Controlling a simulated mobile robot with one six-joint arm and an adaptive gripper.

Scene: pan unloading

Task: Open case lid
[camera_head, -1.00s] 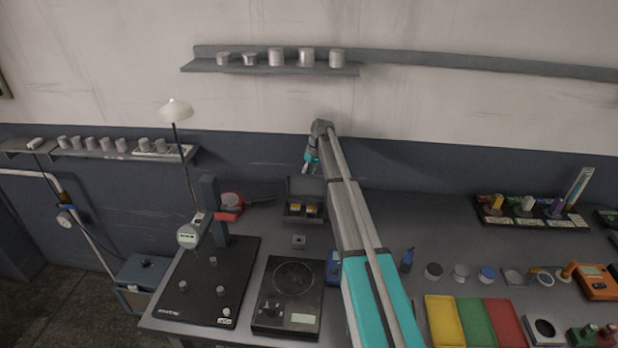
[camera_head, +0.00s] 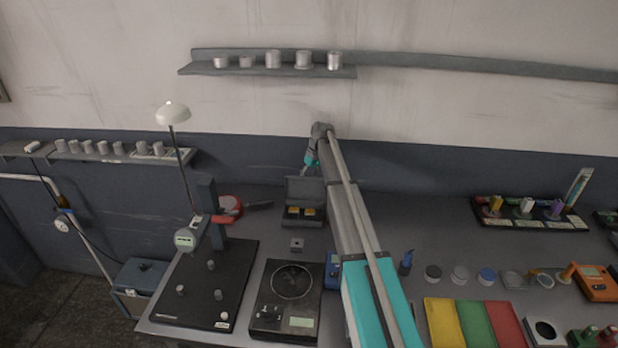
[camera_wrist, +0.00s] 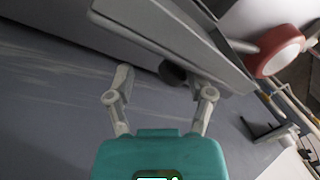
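The small dark grey case (camera_head: 304,222) stands at the back of the bench. Its lid (camera_head: 304,188) is raised and stands roughly upright at the rear, so yellow-orange pieces inside are visible. My gripper (camera_head: 311,172) is just behind and above the lid, on the wall side, with its tips hard to make out there. In the wrist view my gripper (camera_wrist: 158,82) has its fingers spread with nothing held between them. A long grey panel, apparently the lid (camera_wrist: 185,45), lies close to the right finger; whether they touch cannot be told.
A black scale (camera_head: 287,300) and a gauge stand (camera_head: 205,285) are in front and left of the case. A red round object (camera_head: 230,203) lies left of it and shows in the wrist view (camera_wrist: 277,52). The wall is close behind my gripper.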

